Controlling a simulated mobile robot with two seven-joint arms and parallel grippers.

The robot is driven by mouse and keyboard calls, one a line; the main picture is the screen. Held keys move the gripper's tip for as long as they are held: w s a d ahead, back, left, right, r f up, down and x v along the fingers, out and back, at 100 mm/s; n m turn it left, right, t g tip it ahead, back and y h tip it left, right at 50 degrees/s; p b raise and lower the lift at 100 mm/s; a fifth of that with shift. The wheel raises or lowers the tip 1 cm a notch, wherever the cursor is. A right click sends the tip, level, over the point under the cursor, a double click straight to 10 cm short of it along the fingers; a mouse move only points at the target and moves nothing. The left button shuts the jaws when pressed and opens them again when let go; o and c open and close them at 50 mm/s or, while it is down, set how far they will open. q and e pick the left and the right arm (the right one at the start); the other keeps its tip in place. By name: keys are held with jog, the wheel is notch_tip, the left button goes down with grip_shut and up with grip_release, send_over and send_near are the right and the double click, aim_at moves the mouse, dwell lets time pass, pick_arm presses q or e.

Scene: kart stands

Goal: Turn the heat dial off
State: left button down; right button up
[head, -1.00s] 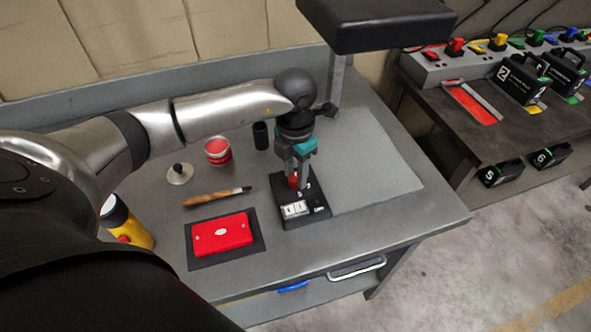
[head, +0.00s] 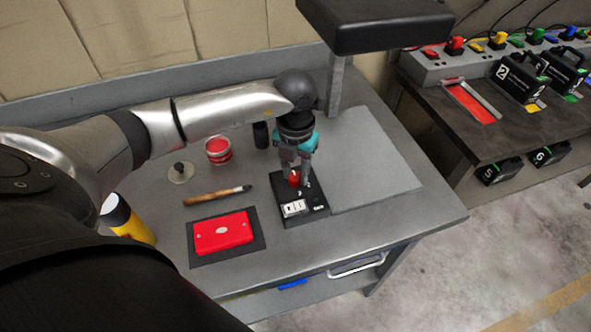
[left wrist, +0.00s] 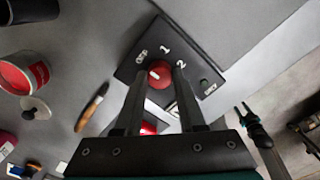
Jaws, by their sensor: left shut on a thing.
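The heat dial is a red round knob (head: 294,180) on a black control box (head: 318,212) near the middle of the workbench. In the left wrist view the red knob (left wrist: 161,80) has a white mark on its left part. Labels 1 and 2 stand above and to the right of it, and a smaller label stands at its upper left. Which label the mark points at is hard to tell. My left gripper (head: 299,181) reaches down from above and is shut on the knob, one finger on each side.
A red case (head: 223,233) on a dark mat, a brush (head: 217,196), a red tin (head: 218,150) and a yellow bottle (head: 134,228) stand to the left. A dark overhead block on a post (head: 337,85) rises behind my gripper. A light grey sheet (head: 375,165) lies clear to the right.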

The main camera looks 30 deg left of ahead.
aim_at(296, 176)
pick_arm(q)
jog(key=shift+w, duration=0.1)
jog(key=c, duration=0.5)
grip_release()
notch_tip(296, 176, up, 8)
jog(key=shift+f, duration=0.15)
dwell(0.3)
